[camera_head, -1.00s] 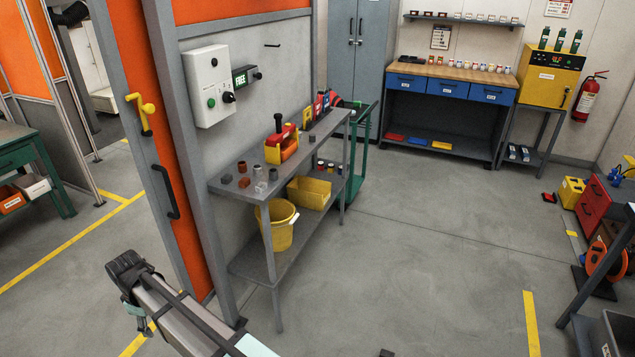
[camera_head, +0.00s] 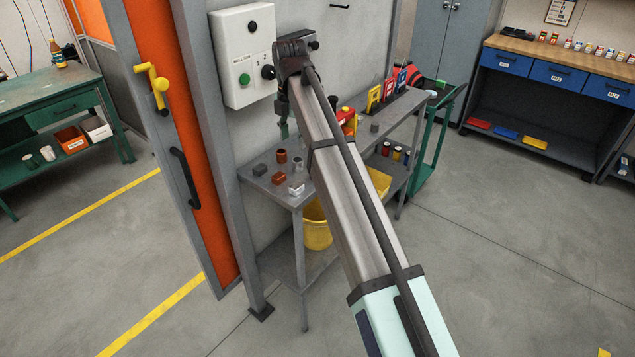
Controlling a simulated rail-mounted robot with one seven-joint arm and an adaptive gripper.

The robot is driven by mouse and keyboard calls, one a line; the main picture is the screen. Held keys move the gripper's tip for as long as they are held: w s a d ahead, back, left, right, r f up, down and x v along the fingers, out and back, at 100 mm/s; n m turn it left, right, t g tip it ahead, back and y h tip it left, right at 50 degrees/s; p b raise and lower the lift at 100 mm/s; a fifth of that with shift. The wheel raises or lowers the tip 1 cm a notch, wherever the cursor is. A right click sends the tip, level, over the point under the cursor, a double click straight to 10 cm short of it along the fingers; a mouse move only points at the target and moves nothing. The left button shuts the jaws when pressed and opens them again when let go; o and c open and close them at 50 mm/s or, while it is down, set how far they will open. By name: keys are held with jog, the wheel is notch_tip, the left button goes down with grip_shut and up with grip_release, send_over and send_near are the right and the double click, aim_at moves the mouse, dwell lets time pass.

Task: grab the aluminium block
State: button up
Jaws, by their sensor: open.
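Small metal pieces stand on the top of the grey shelf bench (camera_head: 262,187) in the camera_head view. A light silver-grey block (camera_head: 297,189) near the front edge looks like the aluminium block. A silver cylinder (camera_head: 297,163) stands behind it, and a rust-brown block (camera_head: 278,177) is just to its left. My gripper (camera_head: 284,131) hangs at the far end of my arm, above the back of these pieces and apart from them. It is small and partly hidden by the arm, but it is open with nothing visible in it.
A dark block (camera_head: 259,170) and a rust-brown cylinder (camera_head: 282,156) stand close by. The white control box (camera_head: 243,57) is on the wall beside my wrist. My arm hides part of the bench and the red tool (camera_head: 347,121). A yellow bucket (camera_head: 317,230) is underneath.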

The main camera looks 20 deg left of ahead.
jog(key=p, duration=0.4)
send_over(297, 186)
jog(key=shift+n, duration=0.4)
notch_tip(297, 186, down, 12)
jog(key=shift+s+a+f, duration=0.1)
jog(key=shift+s+f, duration=0.05)
jog(key=shift+f, duration=0.05)
jog(key=shift+w+f+p, duration=0.15)
jog(key=shift+f+p, duration=0.4)
jog(key=shift+f, duration=0.75)
jog(key=shift+w+f+p, duration=0.1)
jog(key=shift+f+p, duration=0.45)
jog(key=shift+f, duration=0.75)
grip_shut()
